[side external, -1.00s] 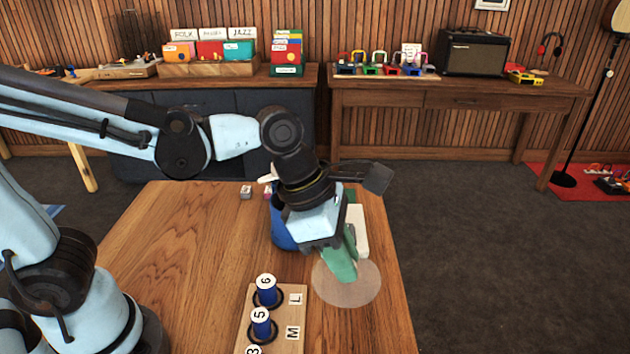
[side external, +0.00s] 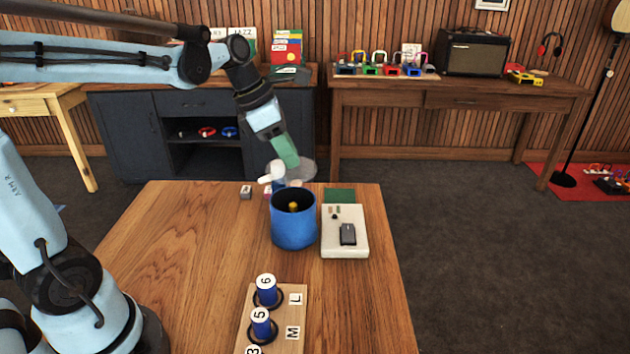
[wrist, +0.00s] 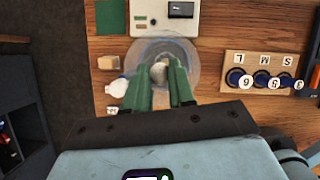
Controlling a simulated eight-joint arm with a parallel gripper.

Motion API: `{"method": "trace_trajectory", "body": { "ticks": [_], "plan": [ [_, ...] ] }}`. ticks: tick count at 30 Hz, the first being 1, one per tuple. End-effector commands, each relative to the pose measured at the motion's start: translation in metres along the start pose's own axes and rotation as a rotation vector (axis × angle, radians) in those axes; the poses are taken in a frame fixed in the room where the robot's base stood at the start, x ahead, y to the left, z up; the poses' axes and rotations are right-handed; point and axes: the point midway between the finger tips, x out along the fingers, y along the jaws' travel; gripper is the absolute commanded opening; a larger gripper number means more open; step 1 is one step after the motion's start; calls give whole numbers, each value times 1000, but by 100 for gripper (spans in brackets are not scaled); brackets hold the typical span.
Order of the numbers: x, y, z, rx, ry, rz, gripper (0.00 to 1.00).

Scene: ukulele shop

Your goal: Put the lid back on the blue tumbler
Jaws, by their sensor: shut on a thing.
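The blue tumbler (side external: 293,230) stands upright and uncovered on the wooden table, with something yellow inside. The lid is a clear round disc (side external: 308,170) with a knob. My gripper (side external: 292,164), with green fingers, is shut on the lid and holds it in the air, above and behind the tumbler in the side view. In the wrist view my gripper (wrist: 162,82) has its fingers on either side of the lid's (wrist: 188,52) pale knob. There a faint bluish ring shows through the lid; I cannot tell whether it is the tumbler.
A white panel (side external: 343,243) with a dark block lies right of the tumbler, near a green mat (side external: 339,195). A white-topped bottle (side external: 274,173) stands close behind the tumbler. A wooden peg board (side external: 284,330) lies in front.

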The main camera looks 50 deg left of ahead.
Motion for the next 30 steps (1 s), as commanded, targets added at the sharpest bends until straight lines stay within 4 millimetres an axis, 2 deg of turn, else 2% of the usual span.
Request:
{"method": "trace_trajectory", "body": {
  "ticks": [18, 30],
  "plan": [
    [46, -1, -20, 1, 0, 0, 0],
    [54, -1, -24, 1, 0, 0, 0]
  ]
}}
